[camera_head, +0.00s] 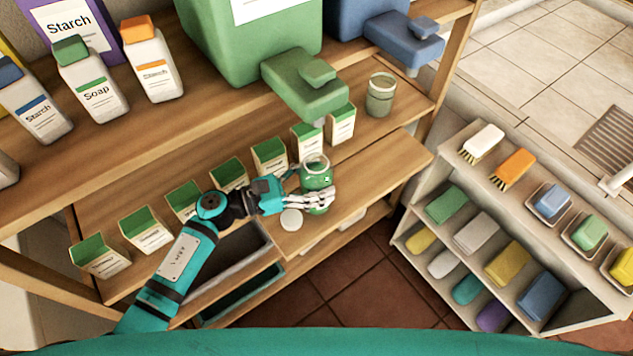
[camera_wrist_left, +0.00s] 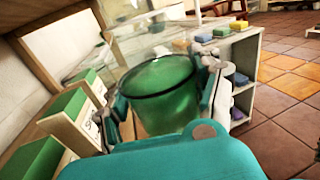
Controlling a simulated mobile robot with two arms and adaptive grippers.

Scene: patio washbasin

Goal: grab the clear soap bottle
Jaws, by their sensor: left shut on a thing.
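My left gripper (camera_head: 318,198) is shut on a green see-through jar (camera_head: 316,174) with an open top, at the front of the middle shelf. In the left wrist view the jar (camera_wrist_left: 165,90) stands between the fingers, its round rim facing up. I cannot tell whether its base touches the shelf. My right gripper is not in view.
Green-topped boxes (camera_head: 183,200) line the middle shelf. A round pale disc (camera_head: 291,219) lies beside the gripper. A green dispenser (camera_head: 305,85) overhangs, with a similar jar (camera_head: 380,95) to its right. A rack (camera_head: 480,215) of sponges and brushes stands right.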

